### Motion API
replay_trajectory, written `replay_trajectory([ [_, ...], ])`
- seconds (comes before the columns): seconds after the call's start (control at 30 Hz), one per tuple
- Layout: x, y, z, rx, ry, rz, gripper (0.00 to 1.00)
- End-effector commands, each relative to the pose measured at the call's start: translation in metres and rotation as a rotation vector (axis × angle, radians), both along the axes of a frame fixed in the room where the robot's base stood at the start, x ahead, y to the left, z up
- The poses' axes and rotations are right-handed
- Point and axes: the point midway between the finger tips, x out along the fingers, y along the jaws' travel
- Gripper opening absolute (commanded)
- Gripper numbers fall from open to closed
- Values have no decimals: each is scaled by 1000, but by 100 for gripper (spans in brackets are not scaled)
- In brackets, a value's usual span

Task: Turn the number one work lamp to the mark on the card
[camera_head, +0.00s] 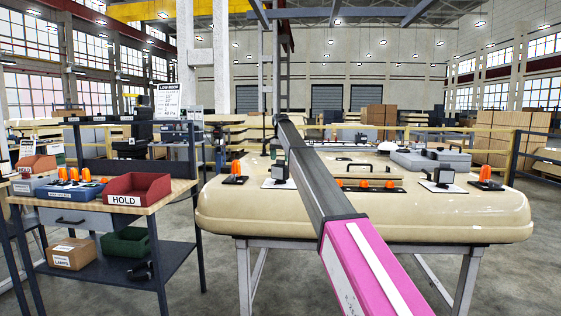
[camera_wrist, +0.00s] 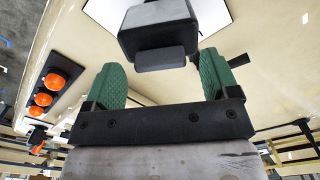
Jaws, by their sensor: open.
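In the wrist view my gripper (camera_wrist: 161,62) is open. Its two green fingers stand on either side of a dark work lamp (camera_wrist: 158,27) on a white plate (camera_wrist: 218,12). The lamp's front part lies between the fingertips; I see no clear contact. In the head view, dark work lamps on white plates stand at the left (camera_head: 280,172) and right (camera_head: 441,177) of the cream cab roof (camera_head: 470,222). Their numbers are not readable, so I cannot tell which is number one. A "LOW ROOF" card (camera_head: 167,101) stands at the left, its marks too small to read.
Orange beacons stand at the roof's left (camera_head: 238,168) and right (camera_head: 485,174), with a beacon row (camera_head: 365,184) between the lamps. A grey case (camera_head: 430,161) lies farther back. A workbench with a red HOLD bin (camera_head: 137,189) stands left. My arm crosses above the roof.

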Motion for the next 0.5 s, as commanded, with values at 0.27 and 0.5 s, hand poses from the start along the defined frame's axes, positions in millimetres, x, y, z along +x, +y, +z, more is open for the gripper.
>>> replay_trajectory([
  [0.27,0,0,-14,0,-1,0,81],
  [0.5,0,0,-14,0,-1,0,48],
])
